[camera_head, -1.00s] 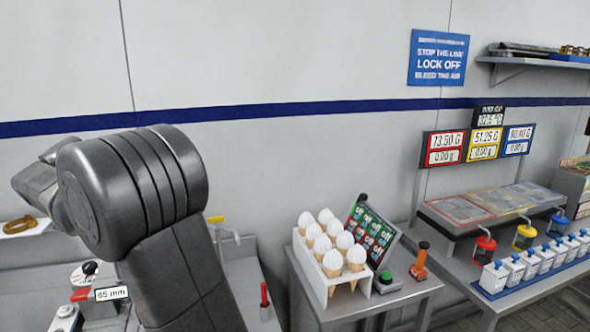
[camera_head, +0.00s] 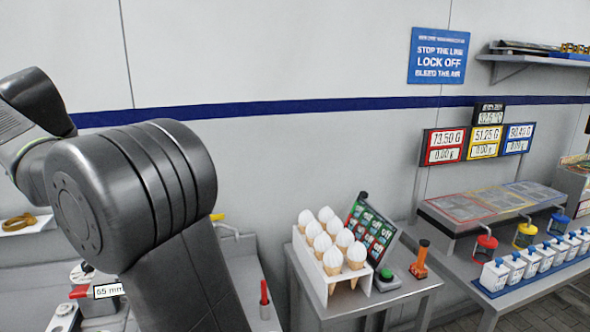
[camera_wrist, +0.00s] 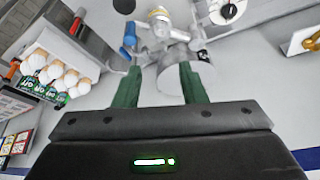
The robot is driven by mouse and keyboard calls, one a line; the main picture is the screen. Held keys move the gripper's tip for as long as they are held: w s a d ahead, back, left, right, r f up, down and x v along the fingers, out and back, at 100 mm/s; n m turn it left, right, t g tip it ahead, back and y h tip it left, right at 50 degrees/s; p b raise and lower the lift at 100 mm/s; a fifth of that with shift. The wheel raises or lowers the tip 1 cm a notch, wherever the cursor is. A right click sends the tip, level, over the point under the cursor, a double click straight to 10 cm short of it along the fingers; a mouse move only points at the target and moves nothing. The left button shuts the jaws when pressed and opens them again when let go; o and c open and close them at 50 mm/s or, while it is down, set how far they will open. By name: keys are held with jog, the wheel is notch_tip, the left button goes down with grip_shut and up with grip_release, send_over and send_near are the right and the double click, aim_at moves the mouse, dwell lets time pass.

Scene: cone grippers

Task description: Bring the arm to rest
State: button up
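My arm (camera_head: 125,190) fills the left of the head view, with its upper links bent toward the left edge. My gripper is outside the head view. In the wrist view my gripper (camera_wrist: 160,84) shows two green fingers standing well apart, with nothing held between them. Beyond the fingers is a bench fixture with a pale cylinder (camera_wrist: 188,72); the fingers overlap it in the picture, and I cannot tell the distance.
A white rack (camera_head: 338,290) of several cones stands on a small table, beside a green button (camera_head: 386,273) and an orange-handled tool (camera_head: 420,258). Several white bottles (camera_head: 495,277) and scale displays (camera_head: 482,143) are at right. A bench with a red-handled tool (camera_head: 264,296) lies behind my arm.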

jog(key=p+x, duration=0.1)
jog(key=x, duration=1.1)
jog(key=shift+w+f, duration=0.1)
jog(key=shift+f, duration=0.25)
jog(key=n+y+b, duration=0.1)
jog(key=n, duration=0.1)
jog(key=shift+d+n, duration=0.15)
jog(key=shift+n, duration=0.25)
jog(key=n+y, duration=0.1)
jog(key=n, duration=0.1)
jog(key=n+y, duration=0.1)
jog(key=n, duration=0.2)
jog(key=shift+d+g+b, duration=0.2)
jog(key=shift+g+b, duration=0.2)
jog(key=n, duration=0.2)
jog(key=n+g+y+b, duration=0.1)
jog(key=n, duration=0.1)
jog(key=shift+w+d+n, duration=0.1)
jog(key=shift+w+n, duration=0.1)
jog(key=shift+n, duration=0.2)
jog(key=shift+n+g+y+b, duration=0.35)
jog(key=shift+n+g, duration=0.25)
jog(key=shift+n, duration=0.6)
jog(key=shift+r, duration=0.1)
